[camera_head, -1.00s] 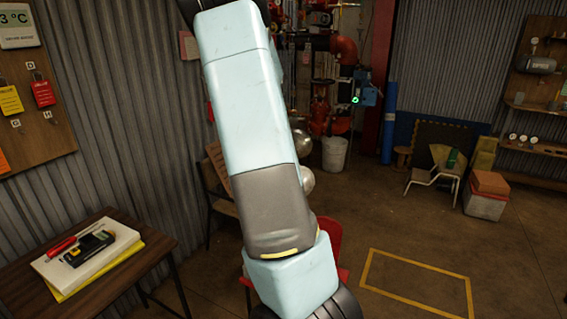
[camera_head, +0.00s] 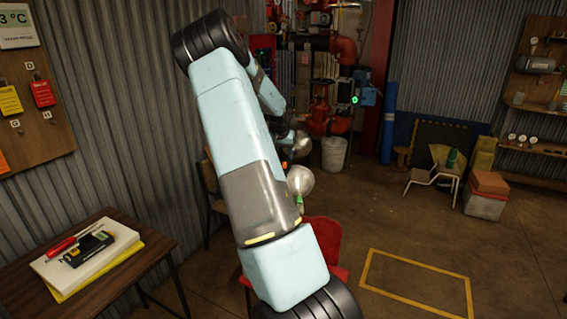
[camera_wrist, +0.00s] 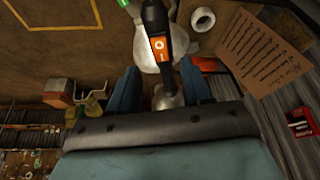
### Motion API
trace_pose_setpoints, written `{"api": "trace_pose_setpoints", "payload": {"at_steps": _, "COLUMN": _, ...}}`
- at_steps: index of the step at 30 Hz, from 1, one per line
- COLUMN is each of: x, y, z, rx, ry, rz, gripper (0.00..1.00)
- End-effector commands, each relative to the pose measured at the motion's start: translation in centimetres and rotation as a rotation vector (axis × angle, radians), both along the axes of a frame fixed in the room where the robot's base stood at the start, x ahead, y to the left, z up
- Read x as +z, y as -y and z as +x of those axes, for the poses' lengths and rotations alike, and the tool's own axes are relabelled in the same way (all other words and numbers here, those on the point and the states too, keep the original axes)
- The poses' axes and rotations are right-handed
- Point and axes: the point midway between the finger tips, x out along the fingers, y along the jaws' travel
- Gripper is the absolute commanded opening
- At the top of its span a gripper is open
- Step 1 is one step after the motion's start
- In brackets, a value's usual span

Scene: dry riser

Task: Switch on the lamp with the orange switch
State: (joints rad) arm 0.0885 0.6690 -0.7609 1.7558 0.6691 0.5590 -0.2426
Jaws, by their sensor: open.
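In the wrist view, the orange switch (camera_wrist: 160,45) is a small rocker with white marks on a black lamp body (camera_wrist: 154,15). The black body stands in front of a pale, rounded silver shape. My gripper (camera_wrist: 158,78) has its two blue fingers apart, with nothing held between them. The switch appears just beyond the fingertips, roughly midway between them; I cannot tell the exact gap. In the head view, a shiny silver dome (camera_head: 300,180) shows beside my arm, which hides most of what lies behind it. Whether the lamp is lit cannot be told.
A red chair (camera_head: 328,240) stands close behind my arm. A wooden table (camera_head: 150,245) with a book and tools is at the left. Red pipes (camera_head: 343,50) and a white bucket (camera_head: 334,154) are at the back.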

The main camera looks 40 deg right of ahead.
Motion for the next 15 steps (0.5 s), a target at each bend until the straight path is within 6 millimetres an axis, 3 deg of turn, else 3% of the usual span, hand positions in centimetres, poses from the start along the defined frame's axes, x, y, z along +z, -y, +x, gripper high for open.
{"api": "trace_pose_setpoints", "payload": {"at_steps": 6, "x": -3.2, "y": 1.0, "z": 0.8, "rx": 0.0, "ry": -0.001, "rz": 0.0, "gripper": 0.49}}
{"api": "trace_pose_setpoints", "payload": {"at_steps": 15, "x": -4.9, "y": 1.6, "z": 1.2, "rx": 0.0, "ry": 0.0, "rz": 0.001, "gripper": 0.49}}
